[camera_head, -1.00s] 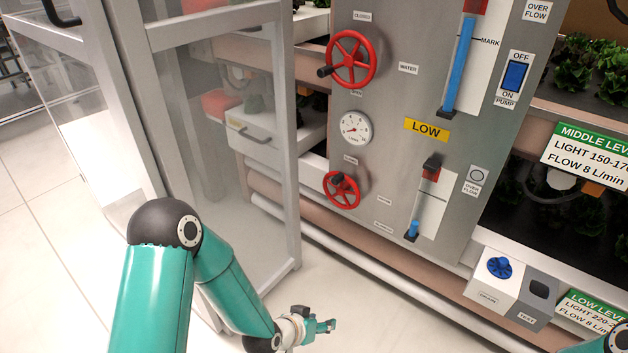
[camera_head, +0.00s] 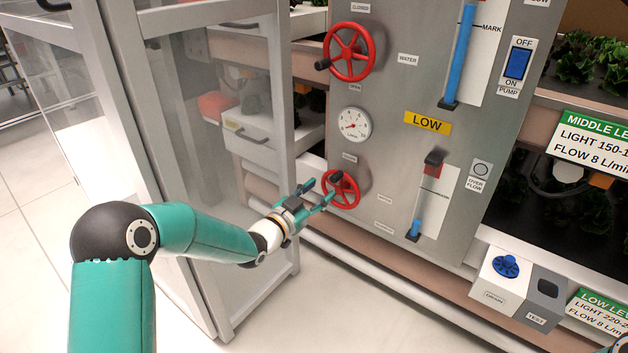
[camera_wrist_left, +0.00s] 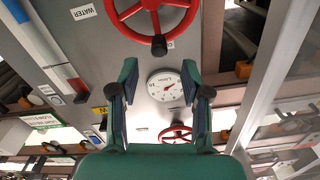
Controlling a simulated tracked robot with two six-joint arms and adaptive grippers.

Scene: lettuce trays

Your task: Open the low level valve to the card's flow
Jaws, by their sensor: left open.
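The low level valve is the smaller red handwheel (camera_head: 343,190) on the grey panel, below the round flow gauge (camera_head: 354,125). My left gripper (camera_head: 322,190) is open and empty at the left side of this wheel; I cannot tell whether it touches. In the left wrist view, which is upside down, the near wheel (camera_wrist_left: 128,31) with its black knob lies beyond the open fingers (camera_wrist_left: 159,70), and the gauge (camera_wrist_left: 165,87) shows between them. The green low level card (camera_head: 604,315) is cut off at right, reading "FLOW 8 L".
A larger red wheel (camera_head: 350,52) sits above the gauge. A yellow LOW label (camera_head: 427,123) and a blue low level indicator (camera_head: 419,206) are to the right. A glass-paned door (camera_head: 240,120) stands open close to my left arm. A pipe runs below the panel.

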